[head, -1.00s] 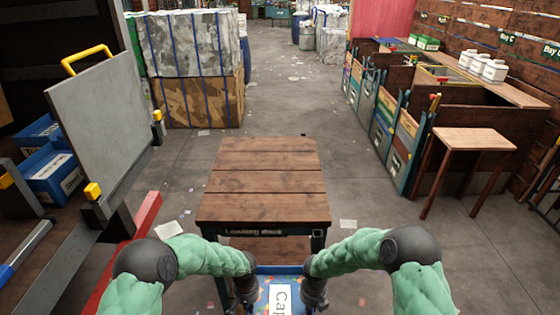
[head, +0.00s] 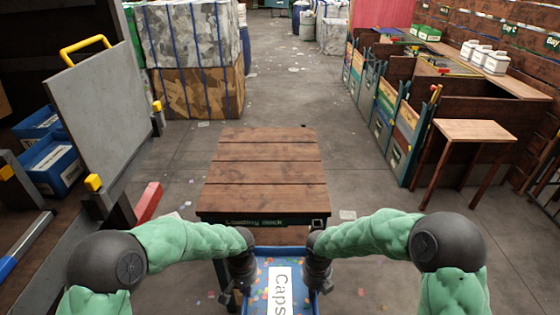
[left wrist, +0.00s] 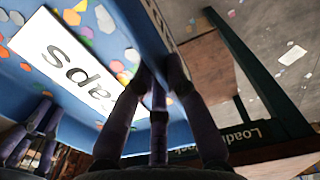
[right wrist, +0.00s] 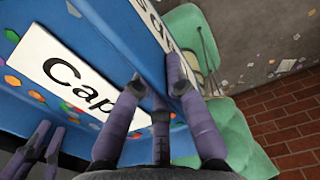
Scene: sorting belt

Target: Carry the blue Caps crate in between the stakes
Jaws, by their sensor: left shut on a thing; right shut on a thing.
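The blue Caps crate (head: 283,250) is in front of me at the bottom of the head view, with a white "Caps" label and small coloured pieces in it. My left gripper (head: 242,284) is shut on its left wall, and my right gripper (head: 319,278) is shut on its right wall. The wrist views show the fingers of the left gripper (left wrist: 160,75) and of the right gripper (right wrist: 155,85) at the crate's (left wrist: 205,25) walls. The crate's near end is cut off by the frame. I cannot pick out the stakes with certainty.
A wooden table marked "Loading dock" (head: 264,170) stands just beyond the crate. A grey panel with a yellow handle (head: 98,110) is at left, above a red beam (head: 148,202). Bays (head: 395,120) and a small wooden table (head: 475,131) line the right. The floor between is open.

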